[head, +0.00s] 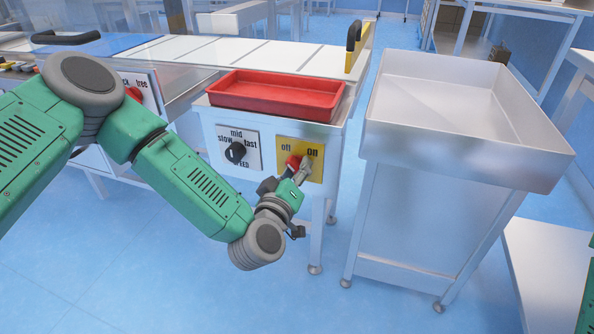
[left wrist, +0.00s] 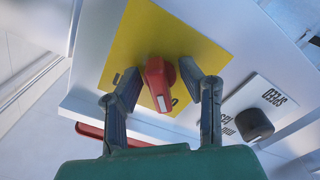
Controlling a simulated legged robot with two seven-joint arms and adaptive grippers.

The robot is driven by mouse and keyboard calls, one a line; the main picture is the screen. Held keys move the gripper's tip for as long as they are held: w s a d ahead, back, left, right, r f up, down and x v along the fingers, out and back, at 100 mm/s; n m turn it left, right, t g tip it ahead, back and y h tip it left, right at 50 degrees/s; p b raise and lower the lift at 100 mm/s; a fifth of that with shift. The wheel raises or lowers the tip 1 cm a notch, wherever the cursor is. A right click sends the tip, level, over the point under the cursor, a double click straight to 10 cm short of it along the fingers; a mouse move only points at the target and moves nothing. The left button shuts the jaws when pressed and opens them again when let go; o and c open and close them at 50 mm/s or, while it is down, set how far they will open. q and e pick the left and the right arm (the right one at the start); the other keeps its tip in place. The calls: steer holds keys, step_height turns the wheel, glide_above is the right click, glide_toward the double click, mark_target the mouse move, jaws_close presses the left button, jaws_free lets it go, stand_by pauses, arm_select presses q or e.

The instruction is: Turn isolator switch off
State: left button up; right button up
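The isolator switch is a red knob (head: 292,162) on a yellow plate (head: 316,172) marked "off" at left and "on" at right, on the front of a metal cabinet. In the left wrist view the knob (left wrist: 159,82) has a white mark at its lower end, near one label. The fingers partly hide the labels there, so the exact setting is hard to read. My left gripper (head: 303,168) is at the plate. In the left wrist view its fingers (left wrist: 158,72) are apart, one on each side of the knob, with a gap at left. My right gripper is out of view.
A black speed knob (head: 236,152) on a white plate sits left of the switch. A red tray (head: 275,110) rests on top of the cabinet. A metal basin (head: 462,150) stands to the right, and a conveyor (head: 240,52) runs behind. Open floor lies in front.

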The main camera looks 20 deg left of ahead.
arm_select(q)
steer(key=shift+c, duration=0.3)
steer(key=c, duration=0.7)
steer(key=shift+n+p, duration=0.4)
steer(key=shift+p, duration=0.1)
steer(key=o, duration=0.8)
steer(key=shift+c, duration=0.2)
steer(key=s, duration=1.2)
steer(key=shift+a, duration=0.2)
steer(key=shift+f, duration=0.1)
